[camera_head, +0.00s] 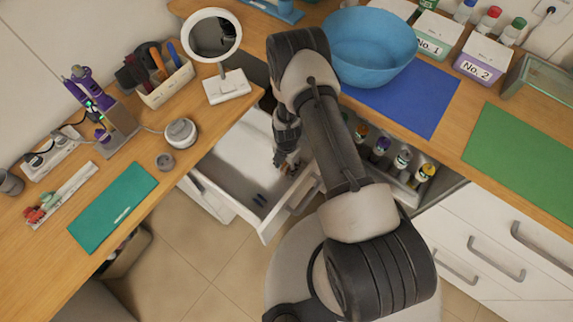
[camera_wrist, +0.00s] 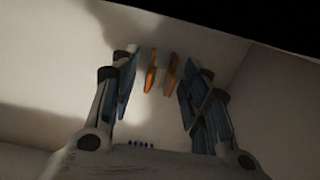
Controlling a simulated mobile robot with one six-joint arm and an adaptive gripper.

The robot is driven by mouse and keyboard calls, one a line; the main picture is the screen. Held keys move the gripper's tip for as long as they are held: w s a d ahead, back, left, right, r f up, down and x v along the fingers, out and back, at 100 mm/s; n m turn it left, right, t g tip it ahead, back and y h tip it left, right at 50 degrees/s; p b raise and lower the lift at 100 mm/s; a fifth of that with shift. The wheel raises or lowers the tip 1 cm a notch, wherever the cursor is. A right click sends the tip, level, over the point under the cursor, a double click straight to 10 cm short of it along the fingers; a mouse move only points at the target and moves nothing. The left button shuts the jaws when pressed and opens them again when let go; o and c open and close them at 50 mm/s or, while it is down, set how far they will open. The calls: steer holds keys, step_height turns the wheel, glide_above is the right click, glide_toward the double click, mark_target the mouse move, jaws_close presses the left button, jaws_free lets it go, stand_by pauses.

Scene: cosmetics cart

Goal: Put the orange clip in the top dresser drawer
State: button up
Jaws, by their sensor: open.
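The top dresser drawer (camera_head: 231,146) is pulled open, and its pale inside shows in the head view. My gripper (camera_head: 286,162) reaches down into its right part. In the wrist view, my gripper (camera_wrist: 158,76) is open, with its blue-padded fingers apart. The orange clip (camera_wrist: 151,73) shows as two upright orange pieces between the fingertips, with gaps to both fingers. It seems to rest on the pale drawer floor. In the head view, only a small orange bit shows by the fingertips. My arm hides part of the drawer's right side.
A blue bowl (camera_head: 368,47) is at the upper right. An open bottle compartment (camera_head: 397,166) lies right of my arm. The green mat (camera_head: 113,205) has free room.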

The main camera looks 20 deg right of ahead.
step_height(320, 180, up, 12)
steer(key=p, duration=0.5)
step_height(320, 180, up, 33)
steer(key=m+t, duration=0.2)
steer(key=m, duration=1)
glide_above(286, 164)
steer(key=s, duration=0.2)
steer(key=s+r+m+t, duration=0.1)
steer(key=s+r+m, duration=0.5)
steer(key=s, duration=0.4)
steer(key=s+r+m+t, duration=0.1)
steer(key=s+r+m, duration=0.6)
steer(key=s+r, duration=0.1)
steer(key=shift+s+a+r+t+b, duration=0.2)
steer(key=shift+s+a+t+b, duration=0.1)
steer(key=shift+s, duration=0.55)
